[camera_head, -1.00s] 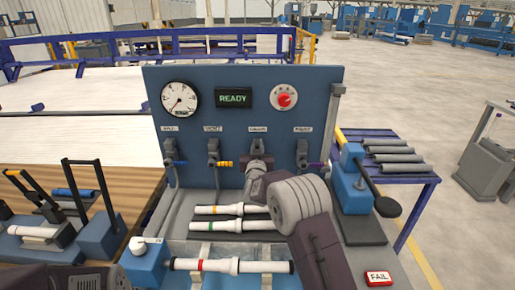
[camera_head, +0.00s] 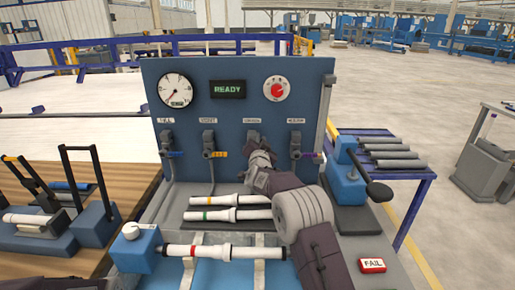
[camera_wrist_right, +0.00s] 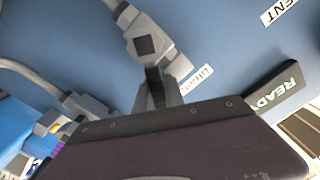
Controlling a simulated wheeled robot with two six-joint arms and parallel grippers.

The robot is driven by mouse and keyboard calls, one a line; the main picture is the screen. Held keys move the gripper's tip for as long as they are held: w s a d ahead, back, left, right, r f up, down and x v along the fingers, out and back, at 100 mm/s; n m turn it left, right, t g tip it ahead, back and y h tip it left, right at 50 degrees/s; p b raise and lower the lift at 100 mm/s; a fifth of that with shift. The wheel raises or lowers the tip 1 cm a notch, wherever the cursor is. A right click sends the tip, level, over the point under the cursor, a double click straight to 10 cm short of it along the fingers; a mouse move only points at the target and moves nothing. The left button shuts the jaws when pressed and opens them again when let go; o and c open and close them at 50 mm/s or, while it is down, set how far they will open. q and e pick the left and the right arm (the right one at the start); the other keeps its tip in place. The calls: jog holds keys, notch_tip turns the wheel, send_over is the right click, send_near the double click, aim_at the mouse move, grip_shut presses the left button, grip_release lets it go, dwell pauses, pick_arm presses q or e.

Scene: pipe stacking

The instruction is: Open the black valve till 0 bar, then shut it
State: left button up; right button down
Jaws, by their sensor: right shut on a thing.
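The third valve (camera_wrist_right: 145,45) on the blue test panel, labelled drain, fills the top of the right wrist view. Its black handle (camera_wrist_right: 153,75) sits between the fingers of my right gripper (camera_wrist_right: 157,92), which is shut on it. In the head view, my right gripper (camera_head: 257,153) reaches up to that valve and hides most of it. The pressure gauge (camera_head: 175,90) is at the panel's upper left; its figures are too small to read. My left gripper is not in view.
Blue-handled (camera_head: 174,154), yellow-handled (camera_head: 217,154) and purple-handled (camera_head: 310,156) valves flank the held one. The screen (camera_head: 230,89) reads READY. A clamped white pipe (camera_head: 205,250) and two more white pipes lie below. A blue lever press (camera_head: 345,183) stands right.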

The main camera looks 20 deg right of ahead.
jog(key=f+m+b, duration=0.1)
jog(key=m+b, duration=0.2)
jog(key=b, duration=0.1)
jog(key=d+f+m+b, duration=0.1)
jog(key=f+m+b, duration=0.1)
jog(key=m+b, duration=0.2)
jog(key=d+f+m+b, duration=0.1)
jog(key=m+b, duration=0.3)
jog(key=shift+s+d+f, duration=0.15)
jog(key=shift+s+f, duration=0.15)
jog(key=shift+s, duration=0.05)
jog(key=shift+m, duration=0.3)
jog(key=c, duration=1.7)
grip_release()
jog(key=shift+o, duration=1.3)
jog(key=shift+w, duration=0.2)
jog(key=shift+f+b, duration=0.15)
jog(key=shift+b, duration=0.15)
